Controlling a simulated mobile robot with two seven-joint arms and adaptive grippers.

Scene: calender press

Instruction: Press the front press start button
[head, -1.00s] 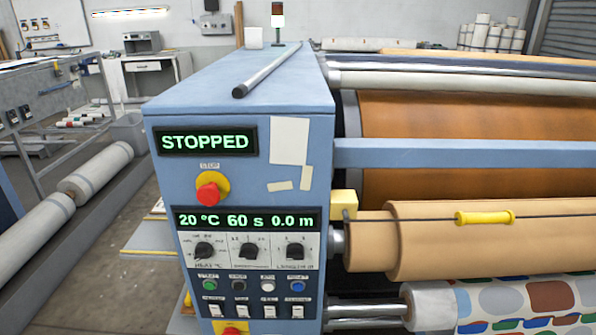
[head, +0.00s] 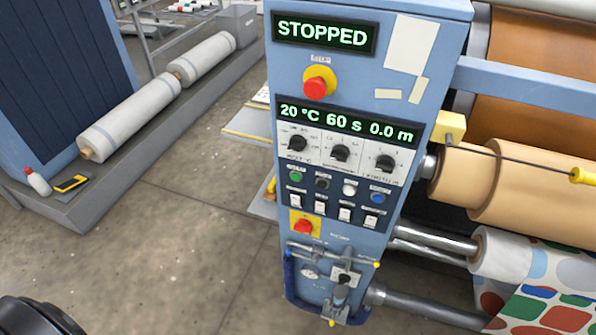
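The press's blue control panel (head: 430,85) stands right of centre in the head view. Its upper display (head: 323,34) reads STOPPED, and a lower display (head: 348,122) reads 20 °C, 60 s, 0.0 m. A green button (head: 296,177) is at the left end of a button row with a black button (head: 322,184), a white button (head: 349,189) and a blue button (head: 377,197). Their labels are too small to read surely. No fingers of either gripper show. A dark rounded shape is at the lower left corner; I cannot tell what it is.
A red stop knob (head: 316,88) is above the lower display, and a red switch (head: 304,226) is below the buttons. Pipes and valves (head: 340,278) sit at the panel's foot. Rollers (head: 520,190) extend right. Open concrete floor (head: 180,235) lies left.

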